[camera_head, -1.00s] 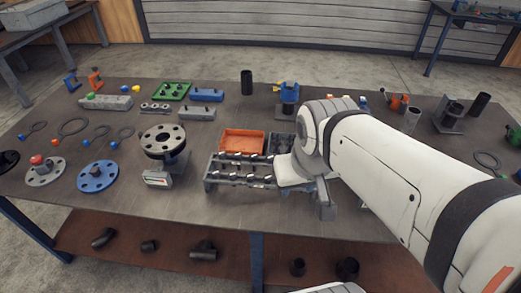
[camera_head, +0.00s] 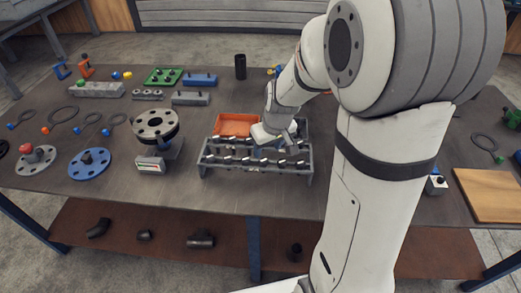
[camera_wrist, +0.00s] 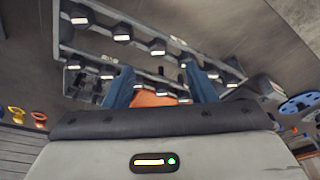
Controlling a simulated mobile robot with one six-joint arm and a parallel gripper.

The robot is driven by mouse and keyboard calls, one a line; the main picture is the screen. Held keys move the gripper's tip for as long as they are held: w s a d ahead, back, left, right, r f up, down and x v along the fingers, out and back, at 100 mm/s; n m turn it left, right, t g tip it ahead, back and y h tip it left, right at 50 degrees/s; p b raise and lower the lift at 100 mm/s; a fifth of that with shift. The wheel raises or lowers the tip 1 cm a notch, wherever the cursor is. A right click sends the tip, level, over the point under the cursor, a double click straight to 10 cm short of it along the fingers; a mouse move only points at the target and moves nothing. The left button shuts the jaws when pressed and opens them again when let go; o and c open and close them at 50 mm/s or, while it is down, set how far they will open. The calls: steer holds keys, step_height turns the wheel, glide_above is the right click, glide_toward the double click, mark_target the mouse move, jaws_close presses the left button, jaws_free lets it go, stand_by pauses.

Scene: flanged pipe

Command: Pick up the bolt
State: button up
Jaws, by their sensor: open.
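Several dark bolts with pale heads (camera_head: 265,160) sit in two rows in a grey rack (camera_head: 205,162) near the table's front edge. The wrist view shows bolts (camera_wrist: 158,47) along the rack's bars (camera_wrist: 57,25). My gripper (camera_wrist: 162,86) is open, its two blue fingers apart with no bolt held between them. In the head view, my wrist is over the right part of the rack, and the fingertips are largely hidden there. I cannot tell which bolt lies closest to the fingers.
An orange bin (camera_head: 236,124) stands just behind the rack. A flanged pipe (camera_head: 156,124) on a stand is left of it, with a blue flange (camera_head: 89,163) farther left. A wooden board (camera_head: 490,194) lies at the right. My arm hides part of the table.

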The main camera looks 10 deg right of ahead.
mark_target(264, 160)
steer(key=shift+w+p+x, duration=0.15)
steer(key=shift+p+x, duration=0.2)
steer(key=shift+x, duration=1.7)
steer(key=shift+w+p+x, duration=0.15)
steer(key=shift+p+x, duration=0.2)
steer(key=shift+x, duration=1.7)
steer(key=shift+d, duration=0.1)
steer(key=shift+r, duration=0.1)
jaws_close()
